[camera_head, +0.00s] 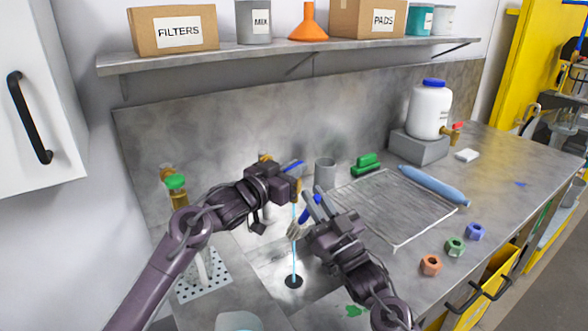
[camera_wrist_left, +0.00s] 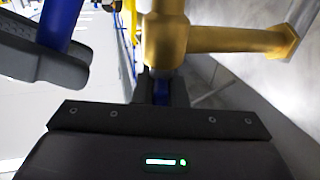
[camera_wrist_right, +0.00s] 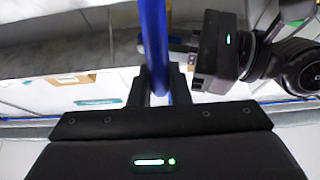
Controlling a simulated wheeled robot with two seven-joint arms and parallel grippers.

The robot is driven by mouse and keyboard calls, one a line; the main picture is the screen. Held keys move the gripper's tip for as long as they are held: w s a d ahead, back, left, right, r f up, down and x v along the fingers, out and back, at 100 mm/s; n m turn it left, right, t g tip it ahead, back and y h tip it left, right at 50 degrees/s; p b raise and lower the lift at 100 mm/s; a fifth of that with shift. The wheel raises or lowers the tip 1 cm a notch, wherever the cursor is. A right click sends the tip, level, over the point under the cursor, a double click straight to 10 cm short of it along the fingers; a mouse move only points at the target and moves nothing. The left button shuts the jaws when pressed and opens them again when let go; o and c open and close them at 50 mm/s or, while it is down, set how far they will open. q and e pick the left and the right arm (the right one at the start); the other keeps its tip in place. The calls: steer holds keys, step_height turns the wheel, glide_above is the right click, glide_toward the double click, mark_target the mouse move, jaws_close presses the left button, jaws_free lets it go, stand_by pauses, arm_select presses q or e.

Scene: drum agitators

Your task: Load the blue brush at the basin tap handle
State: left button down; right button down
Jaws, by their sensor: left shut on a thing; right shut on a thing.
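The brass basin tap shows close up in the left wrist view (camera_wrist_left: 165,35). Its blue tap handle (camera_wrist_left: 160,90) is between the fingers of my left gripper (camera_wrist_left: 160,98), which is shut on it; blue also shows above that gripper in the head view (camera_head: 293,166). My right gripper (camera_head: 314,203) is shut on the handle of the blue brush (camera_wrist_right: 154,45). The brush's pale bristles (camera_head: 295,230) hang down beside a thin light-blue stream (camera_head: 294,258) running from the tap toward the dark drain (camera_head: 294,282). Whether bristles and stream touch, I cannot tell.
Behind stand a grey cup (camera_head: 325,172) and a green brush (camera_head: 366,164). Right of the basin are a ribbed drainboard (camera_head: 395,240), a blue roll (camera_head: 434,186), several coloured nuts (camera_head: 455,246) and a white jug (camera_head: 429,110). A green-topped tap (camera_head: 175,182) stands left.

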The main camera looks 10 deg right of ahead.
arm_select(q)
steer(key=c, duration=1.5)
jaws_free()
steer(key=shift+o, duration=0.2)
steer(key=v, duration=1.2)
